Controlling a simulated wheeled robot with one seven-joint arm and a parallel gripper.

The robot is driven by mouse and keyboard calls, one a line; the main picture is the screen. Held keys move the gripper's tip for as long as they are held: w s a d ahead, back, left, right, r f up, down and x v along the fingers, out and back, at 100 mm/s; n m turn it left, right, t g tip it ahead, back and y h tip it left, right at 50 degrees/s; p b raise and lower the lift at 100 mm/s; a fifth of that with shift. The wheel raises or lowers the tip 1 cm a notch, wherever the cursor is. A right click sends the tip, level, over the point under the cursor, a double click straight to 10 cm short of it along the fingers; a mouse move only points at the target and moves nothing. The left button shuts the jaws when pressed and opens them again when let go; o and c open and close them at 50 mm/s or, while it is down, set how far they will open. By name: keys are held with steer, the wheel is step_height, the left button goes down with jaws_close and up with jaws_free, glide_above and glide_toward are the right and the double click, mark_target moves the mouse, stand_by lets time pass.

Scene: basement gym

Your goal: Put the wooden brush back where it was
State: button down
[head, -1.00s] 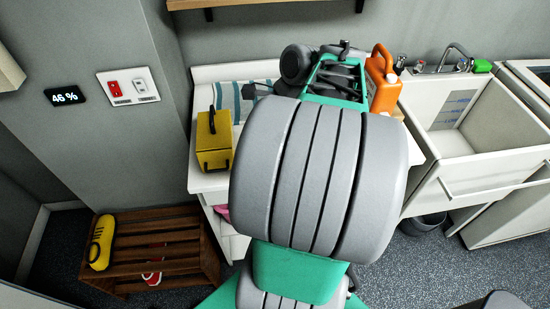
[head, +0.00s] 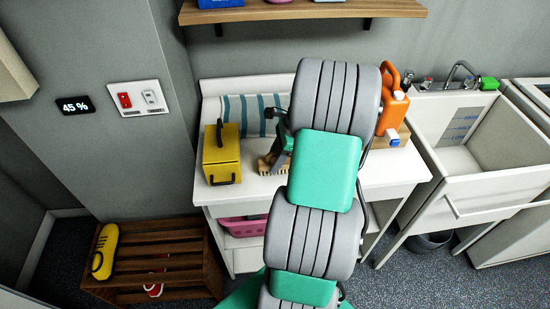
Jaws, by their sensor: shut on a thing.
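The wooden brush (head: 268,168) is a brown block with pale bristles along its lower edge, over the white table (head: 375,177). My gripper (head: 279,157) is shut on it from above and behind. My arm hides the brush's right part. I cannot tell whether the bristles touch the tabletop.
A yellow box (head: 221,158) with dark handles stands left of the brush. A striped cloth (head: 240,112) is behind it. An orange jug (head: 391,108) stands right of my arm. A sink (head: 470,160) adjoins on the right, a wooden shelf (head: 300,11) is above.

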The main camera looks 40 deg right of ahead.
steer(key=shift+f, duration=0.1)
steer(key=shift+f, duration=0.1)
steer(key=c, duration=0.8)
jaws_free()
steer(key=shift+o, duration=0.2)
steer(key=p+v, duration=0.1)
steer(key=v, duration=1.1)
steer(key=w+a+r+n+h, duration=0.1)
steer(key=w+a+r+n, duration=0.15)
steer(key=a, duration=0.25)
steer(key=w+a+r+n, duration=0.1)
steer(key=w+a+n, duration=0.1)
steer(key=a+n, duration=0.3)
steer(key=s+a+n+h, duration=0.1)
steer(key=s+a+n, duration=0.2)
steer(key=a+n, duration=0.5)
steer(key=s+a+n+t+h, duration=0.1)
steer(key=s+a+n, duration=0.3)
steer(key=a+n, duration=0.5)
steer(key=shift+s+a+r+t+h, duration=0.3)
steer(key=shift+a+r, duration=0.15)
steer(key=shift+a, duration=0.75)
